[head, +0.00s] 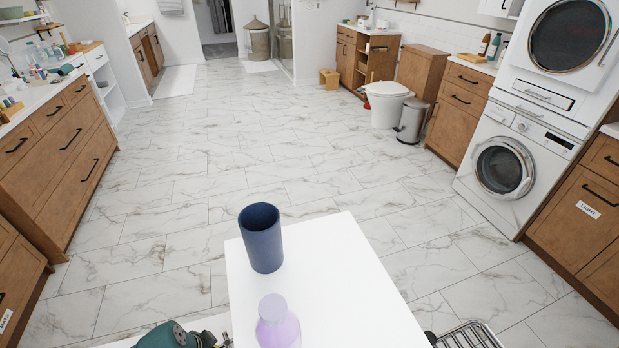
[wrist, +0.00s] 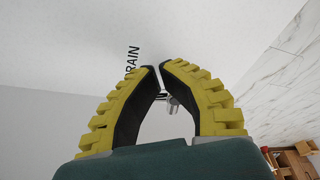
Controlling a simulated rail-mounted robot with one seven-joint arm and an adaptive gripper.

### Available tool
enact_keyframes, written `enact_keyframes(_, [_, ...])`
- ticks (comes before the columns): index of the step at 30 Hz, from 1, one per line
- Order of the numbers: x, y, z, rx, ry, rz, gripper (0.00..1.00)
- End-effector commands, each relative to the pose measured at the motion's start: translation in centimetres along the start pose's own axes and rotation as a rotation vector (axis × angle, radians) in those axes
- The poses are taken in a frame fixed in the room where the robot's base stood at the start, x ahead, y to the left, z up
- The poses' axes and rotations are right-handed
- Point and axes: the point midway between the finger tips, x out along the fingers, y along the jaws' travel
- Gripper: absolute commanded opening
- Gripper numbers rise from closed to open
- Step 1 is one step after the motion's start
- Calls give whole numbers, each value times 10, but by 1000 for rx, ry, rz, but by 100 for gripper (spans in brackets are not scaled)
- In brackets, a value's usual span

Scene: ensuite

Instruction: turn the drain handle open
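My gripper (wrist: 160,66) has yellow ribbed fingers with black inner pads. Its fingertips nearly meet, with only a narrow gap between them. A small grey metal handle (wrist: 172,103) shows in the space between the fingers, close to the right finger, which seems to cover part of it. I cannot tell whether the finger touches it. Black lettering reading "RAIN" (wrist: 131,61) is on the pale surface beyond, its first letter not legible, with the left finger just below. In the head view the fingers and the handle do not show.
A white tabletop (head: 345,270) with a blue cup (head: 262,238) and a purple bottle (head: 278,322) stands close in front. A metal rack (head: 468,336) is at the bottom right. Wooden cabinets (head: 70,150) and a washing machine (head: 503,167) line the sides. The marble floor (head: 200,165) between is clear.

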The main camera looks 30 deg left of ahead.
Motion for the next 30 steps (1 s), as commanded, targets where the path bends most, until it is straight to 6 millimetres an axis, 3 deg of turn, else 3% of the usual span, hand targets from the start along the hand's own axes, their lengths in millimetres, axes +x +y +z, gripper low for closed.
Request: enact_keyframes(30, [-1,12,6,1,-3,13,0])
